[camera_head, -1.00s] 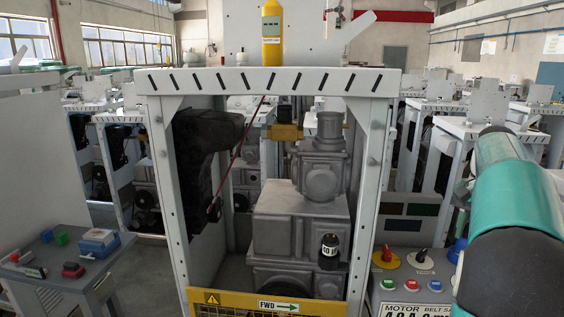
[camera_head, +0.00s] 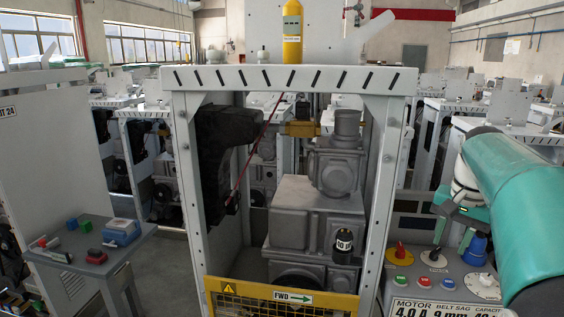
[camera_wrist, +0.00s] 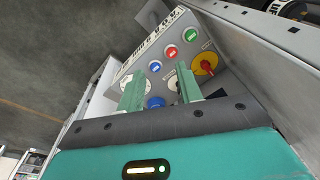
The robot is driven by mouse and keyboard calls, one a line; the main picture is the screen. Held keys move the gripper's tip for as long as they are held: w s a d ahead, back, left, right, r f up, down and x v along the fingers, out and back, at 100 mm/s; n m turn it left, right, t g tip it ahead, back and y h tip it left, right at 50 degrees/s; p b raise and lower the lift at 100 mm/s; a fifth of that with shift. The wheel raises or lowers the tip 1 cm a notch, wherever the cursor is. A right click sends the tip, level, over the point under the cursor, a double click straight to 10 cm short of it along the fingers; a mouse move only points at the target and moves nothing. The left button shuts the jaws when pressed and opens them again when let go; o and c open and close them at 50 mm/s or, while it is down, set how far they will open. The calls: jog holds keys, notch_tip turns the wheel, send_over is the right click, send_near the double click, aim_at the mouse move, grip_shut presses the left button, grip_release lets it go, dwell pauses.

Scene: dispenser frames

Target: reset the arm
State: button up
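My gripper (camera_head: 455,227) is at the right of the head view, at the end of my teal arm, over the control panel (camera_head: 450,306). In the wrist view my gripper (camera_wrist: 160,88) shows two green fingers set apart, with nothing visible held between them. The panel lies beyond the fingers, with a red knob on a yellow dial (camera_wrist: 206,66) to their right. A blue knob (camera_wrist: 155,102) shows between the fingers, and a white dial is partly hidden behind the left one. I cannot tell whether the fingers touch anything.
A white machine frame (camera_head: 288,80) with grey gearboxes and a yellow lower guard (camera_head: 282,295) fills the middle. A yellow cylinder (camera_head: 292,32) stands on top. A small side table (camera_head: 85,255) with coloured blocks is at the left. Similar machines crowd the back.

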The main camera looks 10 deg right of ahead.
jog(key=s+a+f+n+t, duration=0.1)
jog(key=s+a+f+n, duration=0.2)
jog(key=s+a, duration=0.2)
jog(key=s+a+f+n+t, duration=0.1)
jog(key=s+a+f+n, duration=0.2)
jog(key=a, duration=0.9)
jog(key=s+a+f+n+t, duration=0.2)
jog(key=s+a+f+n, duration=0.1)
jog(key=s+a, duration=0.4)
jog(key=shift+s+a+n, duration=0.15)
jog(key=shift+a+n, duration=0.25)
jog(key=shift+a, duration=0.75)
